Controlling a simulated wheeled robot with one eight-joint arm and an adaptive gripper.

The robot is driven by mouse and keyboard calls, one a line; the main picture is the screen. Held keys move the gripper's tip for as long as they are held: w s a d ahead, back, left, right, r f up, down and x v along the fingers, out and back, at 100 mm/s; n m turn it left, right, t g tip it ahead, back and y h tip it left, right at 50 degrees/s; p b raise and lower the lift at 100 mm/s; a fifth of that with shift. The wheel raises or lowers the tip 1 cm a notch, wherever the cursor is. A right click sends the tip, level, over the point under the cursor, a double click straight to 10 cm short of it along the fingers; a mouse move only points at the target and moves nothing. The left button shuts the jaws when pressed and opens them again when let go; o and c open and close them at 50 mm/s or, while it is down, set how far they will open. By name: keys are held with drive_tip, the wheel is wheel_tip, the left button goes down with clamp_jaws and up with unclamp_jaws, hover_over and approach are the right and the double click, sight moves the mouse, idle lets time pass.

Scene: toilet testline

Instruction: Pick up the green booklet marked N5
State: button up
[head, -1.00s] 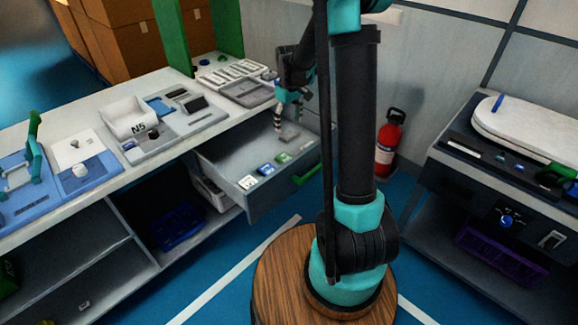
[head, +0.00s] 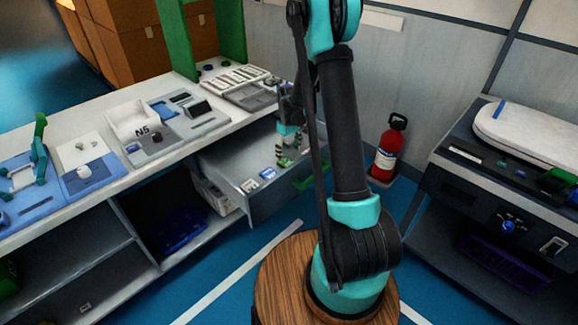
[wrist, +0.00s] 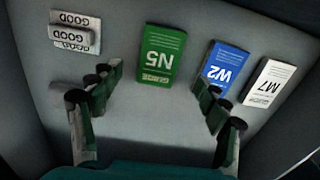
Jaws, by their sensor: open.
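The green booklet marked N5 (wrist: 160,54) lies flat in the open drawer, upside down in the wrist view. My gripper (wrist: 157,84) is open above the drawer floor, with one finger pair on each side of the booklet's near end. The fingers do not visibly touch it. In the head view my gripper (head: 287,160) reaches down into the drawer (head: 235,165) and mostly covers the green booklet.
A blue booklet marked W2 (wrist: 222,67) and a white one marked M7 (wrist: 269,83) lie right of the green one. Labels reading GOOD (wrist: 75,32) lie at the left. A white bin marked N5 (head: 130,117) stands on the counter.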

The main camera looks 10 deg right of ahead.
sight(289, 160)
drive_tip(key=shift+f, duration=2.75)
drive_tip(key=shift+c, duration=0.6)
drive_tip(key=c, duration=1.1)
drive_tip(key=shift+r, duration=0.1)
